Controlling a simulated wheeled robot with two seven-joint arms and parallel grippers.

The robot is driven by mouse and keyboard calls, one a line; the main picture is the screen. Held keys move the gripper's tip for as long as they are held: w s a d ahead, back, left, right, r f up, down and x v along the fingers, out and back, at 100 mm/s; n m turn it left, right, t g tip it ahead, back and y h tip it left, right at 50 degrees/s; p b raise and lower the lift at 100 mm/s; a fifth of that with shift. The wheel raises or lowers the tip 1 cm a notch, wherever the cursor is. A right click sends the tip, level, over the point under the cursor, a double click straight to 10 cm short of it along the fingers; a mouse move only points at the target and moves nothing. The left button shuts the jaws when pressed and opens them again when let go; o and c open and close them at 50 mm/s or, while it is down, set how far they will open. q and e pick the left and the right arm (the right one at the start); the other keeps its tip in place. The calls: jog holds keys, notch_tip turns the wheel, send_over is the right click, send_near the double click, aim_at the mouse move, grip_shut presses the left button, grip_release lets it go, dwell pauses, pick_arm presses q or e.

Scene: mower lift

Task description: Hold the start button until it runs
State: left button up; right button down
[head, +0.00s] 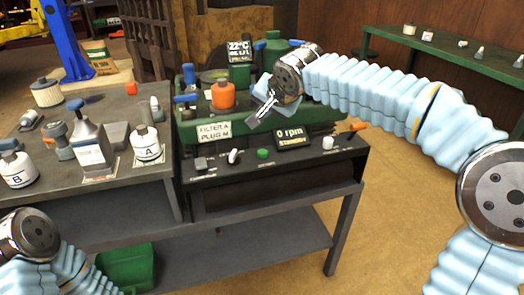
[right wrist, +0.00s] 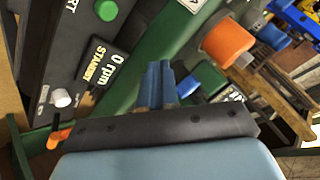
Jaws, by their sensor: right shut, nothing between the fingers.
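The green start button (head: 263,153) sits on the dark control panel (head: 225,167), left of the display (head: 296,139), which reads "0 rpm STANDBY". In the right wrist view the button (right wrist: 106,10) is at the top edge, with the letters "RT" beside it. My right gripper (head: 256,114) is shut and empty, above and behind the panel, apart from the button. Its blue fingers (right wrist: 157,82) are together in the right wrist view, over the green machine body. My left arm shows at the lower left of the head view; its fingers are not visible.
An orange cap (head: 223,95) stands on the green machine behind the panel. A white knob (head: 328,143) and an orange lever (head: 357,127) are right of the display. The left bench (head: 120,178) holds bottles and parts. Open floor lies to the right.

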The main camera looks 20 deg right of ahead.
jog(key=b, duration=0.3)
send_over(265, 153)
notch_tip(265, 153, down, 7)
jog(key=shift+f, duration=0.15)
jog(key=shift+f+b, duration=0.6)
jog(key=shift+b, duration=0.15)
dwell(1.2)
jog(key=shift+f+b, duration=0.4)
jog(key=shift+b, duration=0.25)
jog(key=shift+f+b, duration=0.5)
jog(key=shift+b, duration=0.05)
dwell(0.6)
dwell(0.6)
jog(key=shift+r+p, duration=0.55)
jog(key=shift+r, duration=0.35)
